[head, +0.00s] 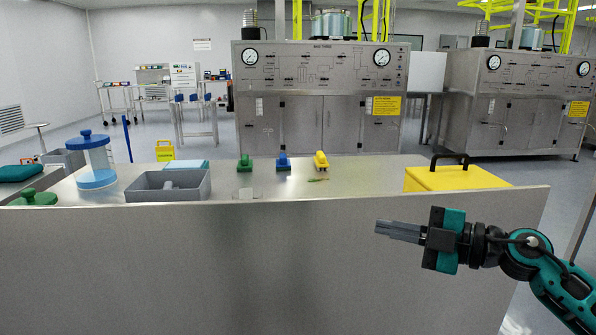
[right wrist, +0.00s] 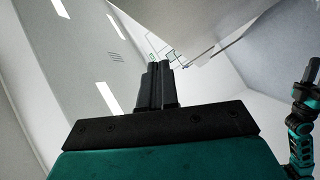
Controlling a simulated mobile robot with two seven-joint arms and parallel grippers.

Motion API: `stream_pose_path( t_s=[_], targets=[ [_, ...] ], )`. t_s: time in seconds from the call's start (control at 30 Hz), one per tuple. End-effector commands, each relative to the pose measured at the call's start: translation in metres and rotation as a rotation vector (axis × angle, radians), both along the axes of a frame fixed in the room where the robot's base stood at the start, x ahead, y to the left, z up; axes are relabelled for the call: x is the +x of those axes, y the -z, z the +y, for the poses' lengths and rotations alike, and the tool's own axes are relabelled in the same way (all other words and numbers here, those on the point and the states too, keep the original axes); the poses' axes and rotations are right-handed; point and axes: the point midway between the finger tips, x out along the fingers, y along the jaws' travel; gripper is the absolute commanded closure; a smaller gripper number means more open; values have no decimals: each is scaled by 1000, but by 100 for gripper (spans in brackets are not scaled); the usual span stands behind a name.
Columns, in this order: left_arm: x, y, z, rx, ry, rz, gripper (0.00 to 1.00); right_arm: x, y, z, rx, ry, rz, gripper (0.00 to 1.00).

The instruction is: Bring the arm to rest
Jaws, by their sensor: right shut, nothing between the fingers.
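My right arm (head: 553,275) comes in from the lower right in the head view, in front of the steel panel's right part. My right gripper (head: 384,228) points left, is shut and holds nothing. In the right wrist view its fingers (right wrist: 157,75) lie close together with nothing between them. A teal and black arm part of mine (right wrist: 302,120) shows at the right edge of that view.
The steel table's front panel (head: 200,265) stands close behind my right gripper. On its top are a grey bin (head: 140,190), a blue-lidded jar (head: 97,160), green, blue and yellow valve handles (head: 283,162), and a yellow box (head: 450,180). Steel cabinets (head: 320,110) stand farther back.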

Motion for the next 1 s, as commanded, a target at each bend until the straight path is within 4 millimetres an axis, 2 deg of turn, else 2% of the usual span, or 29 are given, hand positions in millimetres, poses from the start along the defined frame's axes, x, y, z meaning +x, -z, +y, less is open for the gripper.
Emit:
stream_pose_path(
  t_s=[0.03, 0.17, 0.27, 0.43, 0.57, 0.7, 0.83, 0.9, 1.0],
  targets=[
    [-3, -5, 2, 5, -4, 7, 57, -8, 7, 12, 100, 9, 22, 100],
    [-9, -7, 6, 14, -9, 22, 57, -21, 28, 23, 323, 106, 73, 100],
    [-10, -13, 7, 16, -9, 18, 57, -31, 52, 21, 463, 231, 146, 100],
    [-11, -20, 10, 23, -11, 18, 57, -59, 113, 5, 619, 508, 342, 100],
    [-11, -29, 12, 28, -14, 10, 57, -99, 173, -9, 660, 734, 545, 100],
    [-12, -33, 16, 35, -19, 13, 57, -156, 232, -17, 642, 932, 777, 100],
    [-14, -34, 20, 40, -24, 16, 57, -203, 266, -17, 607, 1038, 940, 100],
    [-15, -35, 21, 42, -27, 15, 57, -219, 276, -17, 595, 1067, 993, 100],
    [-15, -35, 22, 42, -26, 14, 57, -230, 283, -16, 583, 1086, 1030, 100]
  ],
)
